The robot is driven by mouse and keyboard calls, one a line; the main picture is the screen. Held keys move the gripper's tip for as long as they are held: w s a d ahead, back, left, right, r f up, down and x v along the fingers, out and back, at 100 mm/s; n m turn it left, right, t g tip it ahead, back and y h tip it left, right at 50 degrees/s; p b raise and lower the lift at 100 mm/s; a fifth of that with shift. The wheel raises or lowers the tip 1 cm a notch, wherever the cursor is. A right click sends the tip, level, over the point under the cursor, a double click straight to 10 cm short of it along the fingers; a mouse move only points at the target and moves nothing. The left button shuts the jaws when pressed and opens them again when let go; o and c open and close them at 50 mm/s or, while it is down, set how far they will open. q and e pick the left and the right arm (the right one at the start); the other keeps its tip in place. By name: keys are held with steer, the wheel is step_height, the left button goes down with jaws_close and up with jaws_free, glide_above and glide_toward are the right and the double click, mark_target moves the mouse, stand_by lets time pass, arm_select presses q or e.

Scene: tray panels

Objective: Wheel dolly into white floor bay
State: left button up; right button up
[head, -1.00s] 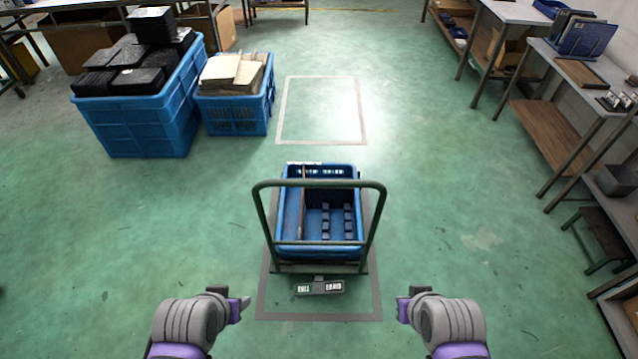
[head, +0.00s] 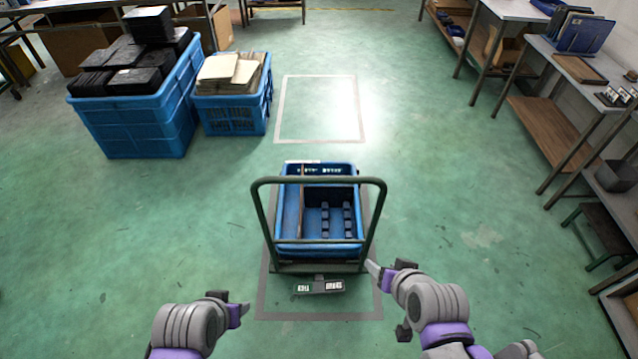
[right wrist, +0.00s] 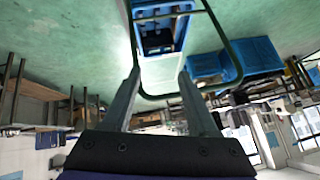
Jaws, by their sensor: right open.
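The dolly (head: 285,268) has a dark green push handle (head: 318,182) on its near side and carries a blue crate (head: 282,215). It stands over a grey outlined floor bay. The white floor bay (head: 278,112) is an empty outlined rectangle straight beyond it. My right gripper (head: 375,268) is open beside the lower right handle post; contact cannot be told. In the right wrist view its spread fingers (right wrist: 160,82) have nothing clearly between them, with the handle (right wrist: 222,40) beyond. My left gripper (head: 245,308) is near the dolly's lower left, apart from it; its jaw opening is unclear.
A large blue crate of black parts (head: 135,130) and a smaller blue crate (head: 232,118) stand left of the white bay. Workbenches (head: 570,70) line the right side. The floor between the dolly and the white bay is clear.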

steer(key=shift+o, duration=0.4)
steer(key=w+a+f+m+t+y+b, duration=0.1)
steer(key=w+a+m+t+b, duration=0.1)
steer(key=w, duration=0.4)
steer(key=w+a+f+m+t+b, duration=0.1)
steer(key=w+a+m+t+b, duration=0.1)
steer(key=w, duration=0.5)
steer(key=a+m+t, duration=0.1)
steer(key=m+t, duration=0.1)
steer(key=m, duration=0.1)
steer(key=shift+a+y, duration=0.25)
steer(key=shift+y, duration=0.15)
steer(key=m+t+h+b, duration=0.3)
steer(key=m+t, duration=0.1)
steer(key=m, duration=0.5)
glide_toward(353, 180)
steer(key=w+p, duration=0.1)
steer(key=w, duration=0.2)
steer(key=w+p, duration=0.1)
steer(key=w, duration=0.3)
steer(key=w+f+p, duration=0.1)
steer(key=w, duration=0.2)
steer(key=shift+w, duration=0.4)
jaws_close()
